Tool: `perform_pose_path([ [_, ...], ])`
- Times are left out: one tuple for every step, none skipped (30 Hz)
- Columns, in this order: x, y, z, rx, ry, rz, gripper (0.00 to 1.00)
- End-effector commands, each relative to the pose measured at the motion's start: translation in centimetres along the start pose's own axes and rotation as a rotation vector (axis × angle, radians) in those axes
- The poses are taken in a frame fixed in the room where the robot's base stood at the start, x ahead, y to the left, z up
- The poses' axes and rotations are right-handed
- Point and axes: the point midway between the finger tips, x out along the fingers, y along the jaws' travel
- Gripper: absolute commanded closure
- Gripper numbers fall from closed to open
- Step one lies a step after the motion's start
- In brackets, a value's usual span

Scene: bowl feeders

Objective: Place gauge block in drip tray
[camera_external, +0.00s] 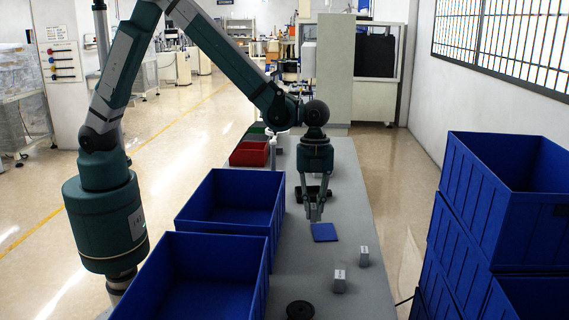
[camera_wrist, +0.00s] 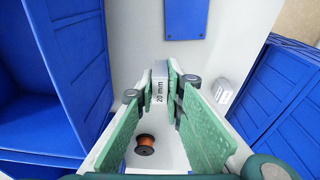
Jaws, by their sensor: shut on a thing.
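My gripper (camera_external: 314,214) hangs over the grey bench, just behind a flat blue square (camera_external: 324,232). Its fingers are shut on a pale gauge block marked "20 mm" (camera_wrist: 160,84), seen between the fingertips in the wrist view. The block is hard to make out in the external view. The blue square also shows at the top of the wrist view (camera_wrist: 186,20), beyond and apart from the held block. It may be the drip tray; I cannot tell for certain.
Two small pale blocks (camera_external: 339,281) (camera_external: 364,257) stand on the bench. A black round piece (camera_external: 300,310) lies at the front. Tall blue bins (camera_external: 232,203) line the left; more (camera_external: 505,195) are stacked right. A copper spool (camera_wrist: 145,144) shows below the fingers. A red bin (camera_external: 249,153) sits farther back.

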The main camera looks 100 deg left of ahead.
Motion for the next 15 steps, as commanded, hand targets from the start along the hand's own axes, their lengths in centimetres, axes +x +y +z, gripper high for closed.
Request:
perform_pose_path([
  [-0.2, -0.4, 1.5, -0.001, -0.001, 0.000, 1.00],
  [-0.4, -0.7, 2.4, 0.000, -0.001, 0.001, 1.00],
  [-0.6, -0.9, 3.4, 0.003, -0.001, 0.001, 1.00],
  [-0.7, -1.1, 4.2, 0.005, -0.002, 0.001, 1.00],
  [-0.8, -1.3, 5.0, 0.007, -0.002, 0.001, 1.00],
  [-1.0, -1.5, 6.1, 0.009, -0.002, 0.002, 1.00],
  [-1.1, -1.7, 6.9, 0.012, -0.002, 0.002, 1.00],
  [-1.2, -1.9, 7.7, 0.013, -0.002, 0.002, 1.00],
  [-1.4, -2.0, 8.8, 0.016, -0.002, 0.002, 1.00],
  [-1.5, -2.2, 9.6, 0.019, -0.003, 0.002, 1.00],
  [-1.7, -2.3, 10.5, 0.019, -0.003, 0.003, 1.00],
  [-1.9, -2.5, 11.5, 0.023, -0.003, 0.003, 1.00],
  [-2.0, -2.6, 12.3, 0.024, -0.003, 0.004, 1.00],
  [-2.1, -2.7, 13.2, 0.026, -0.003, 0.004, 1.00],
  [-2.3, -2.8, 14.2, 0.029, -0.003, 0.005, 1.00],
])
